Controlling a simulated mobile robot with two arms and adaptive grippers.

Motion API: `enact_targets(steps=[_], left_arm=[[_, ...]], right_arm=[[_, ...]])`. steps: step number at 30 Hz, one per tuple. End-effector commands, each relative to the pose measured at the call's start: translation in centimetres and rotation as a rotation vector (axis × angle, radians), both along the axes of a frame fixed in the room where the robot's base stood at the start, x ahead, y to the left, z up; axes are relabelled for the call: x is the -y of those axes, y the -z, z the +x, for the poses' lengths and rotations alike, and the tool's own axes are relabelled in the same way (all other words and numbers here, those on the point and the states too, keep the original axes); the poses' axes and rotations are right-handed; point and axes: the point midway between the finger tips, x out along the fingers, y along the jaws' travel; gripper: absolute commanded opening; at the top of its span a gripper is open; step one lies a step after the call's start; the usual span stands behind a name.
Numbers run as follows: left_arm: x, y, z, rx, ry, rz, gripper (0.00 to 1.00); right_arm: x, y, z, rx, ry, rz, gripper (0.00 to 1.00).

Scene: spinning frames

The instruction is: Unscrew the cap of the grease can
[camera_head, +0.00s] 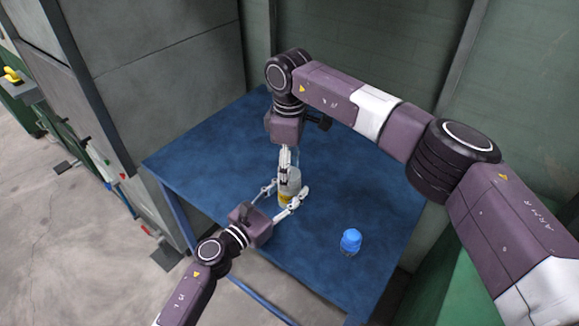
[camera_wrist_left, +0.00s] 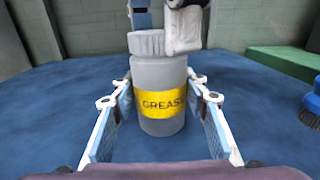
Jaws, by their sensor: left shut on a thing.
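The grease can (camera_wrist_left: 160,78) is a grey can with a yellow GREASE label, upright on the blue table. It also shows in the head view (camera_head: 293,183), partly covered by the grippers. Its light grey cap (camera_wrist_left: 146,43) is on top. My left gripper (camera_head: 286,191) comes in low from the front and is shut on the can's body, one finger on each side. My right gripper (camera_head: 288,164) points down from above at the cap. In the left wrist view one of its pale fingers (camera_wrist_left: 184,30) overlaps the cap's right side; its grip on the cap is unclear.
A blue brush-like object (camera_head: 350,240) stands on the table (camera_head: 210,150), right of the can. The table around the can is otherwise clear. Grey cabinets (camera_head: 150,60) stand at the left and a green wall (camera_head: 350,40) is behind.

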Motion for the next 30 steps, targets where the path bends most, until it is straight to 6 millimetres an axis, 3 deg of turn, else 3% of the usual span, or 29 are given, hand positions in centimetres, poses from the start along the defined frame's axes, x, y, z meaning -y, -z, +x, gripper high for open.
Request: enact_targets(steps=[2,12,17,30], left_arm=[[-0.02,0.04,0.01,-0.001,-0.001,0.001,0.00],[-0.01,0.04,0.00,-0.001,0.000,0.001,0.00],[-0.01,0.03,0.00,0.000,0.000,0.000,0.00],[0.01,0.02,-0.02,0.000,0.001,0.000,0.00]], right_arm=[[-0.02,-0.02,0.00,0.000,0.000,0.000,0.47],[-0.01,-0.05,0.02,0.001,0.000,0.000,0.10],[0.00,-0.08,0.05,0.002,-0.057,0.000,0.10],[0.00,-0.15,0.10,0.002,-0.856,-0.001,0.10]])
